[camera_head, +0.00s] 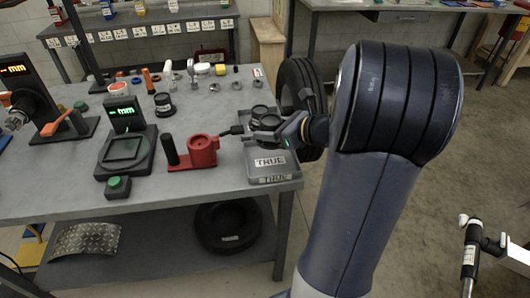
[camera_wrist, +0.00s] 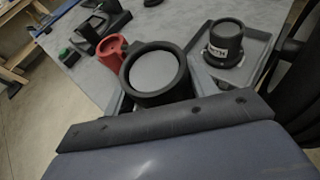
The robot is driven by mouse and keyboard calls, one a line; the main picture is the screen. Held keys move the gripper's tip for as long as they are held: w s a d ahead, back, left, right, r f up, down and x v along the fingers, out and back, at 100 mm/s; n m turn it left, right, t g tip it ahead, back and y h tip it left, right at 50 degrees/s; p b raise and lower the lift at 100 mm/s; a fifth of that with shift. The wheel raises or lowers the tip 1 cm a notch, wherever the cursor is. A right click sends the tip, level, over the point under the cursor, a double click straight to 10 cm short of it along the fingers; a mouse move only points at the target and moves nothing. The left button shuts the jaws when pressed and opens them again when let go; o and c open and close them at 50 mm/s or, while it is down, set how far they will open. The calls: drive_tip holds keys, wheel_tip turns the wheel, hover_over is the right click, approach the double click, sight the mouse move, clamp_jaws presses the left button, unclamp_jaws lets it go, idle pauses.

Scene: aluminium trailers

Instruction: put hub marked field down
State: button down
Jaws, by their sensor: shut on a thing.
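My gripper (camera_wrist: 157,88) is shut on a black round hub (camera_wrist: 150,97) with a grey disc face, seen close up in the wrist view. Its marking does not show, so I cannot tell whether it reads "field". A second black hub (camera_wrist: 225,43) stands upright in the tray, with a white label only partly readable, ending in "TH". The held hub is beside it, toward the red fixture; whether its base touches anything is hidden.
A red fixture (camera_head: 204,152) with a black post stands just left of the tray. A black scale (camera_head: 125,148) and a green button (camera_head: 118,184) are further left. Another labelled hub (camera_head: 164,104) and small parts lie behind. A tyre (camera_head: 296,82) stands beyond the table's right edge.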

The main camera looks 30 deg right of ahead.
drive_tip(key=shift+f+b, duration=0.65)
drive_tip(key=shift+f, duration=3.35)
drive_tip(key=shift+f, duration=0.15)
drive_tip(key=c, duration=0.5)
unclamp_jaws()
drive_tip(key=shift+f, duration=0.1)
drive_tip(key=shift+r, duration=0.2)
drive_tip(key=v, duration=1.2)
drive_tip(key=shift+p, duration=0.35)
drive_tip(key=shift+f, duration=0.1)
